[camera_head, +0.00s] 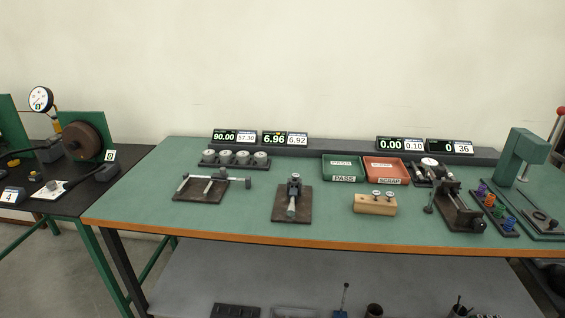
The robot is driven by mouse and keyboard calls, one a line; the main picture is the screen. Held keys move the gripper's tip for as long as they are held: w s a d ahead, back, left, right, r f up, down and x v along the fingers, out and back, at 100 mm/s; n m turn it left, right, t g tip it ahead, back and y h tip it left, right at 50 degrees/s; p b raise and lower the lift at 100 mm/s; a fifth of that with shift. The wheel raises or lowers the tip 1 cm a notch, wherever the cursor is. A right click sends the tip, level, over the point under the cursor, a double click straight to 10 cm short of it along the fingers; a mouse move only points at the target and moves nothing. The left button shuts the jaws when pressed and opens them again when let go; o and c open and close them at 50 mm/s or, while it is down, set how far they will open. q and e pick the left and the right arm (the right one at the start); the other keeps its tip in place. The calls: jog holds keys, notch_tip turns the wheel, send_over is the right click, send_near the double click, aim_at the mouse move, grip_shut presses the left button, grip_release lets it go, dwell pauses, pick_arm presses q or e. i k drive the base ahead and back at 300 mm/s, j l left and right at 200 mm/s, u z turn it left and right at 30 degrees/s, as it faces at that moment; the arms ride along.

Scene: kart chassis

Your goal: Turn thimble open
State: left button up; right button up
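A micrometer (293,188) stands in a dark holder on a brown base plate (291,216) near the middle of the green-topped bench. Its light-coloured thimble (291,208) points toward me and slightly down. The gap between its measuring faces is too small to make out. A display (274,138) behind it reads 6.96, beside a white panel reading 6.92. Neither of my grippers is in view.
A caliper-like tool (215,183) on a plate stands left of the micrometer. A wooden block (375,204), a green PASS tray (342,179) and a red SCRAP tray (385,181) are to its right. The bench front edge (300,241) is clear.

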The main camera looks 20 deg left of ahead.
aim_at(291, 208)
jog(key=i+j+z, duration=0.3)
jog(key=j, duration=0.65)
jog(key=j+z, duration=0.35)
jog(key=j, duration=0.6)
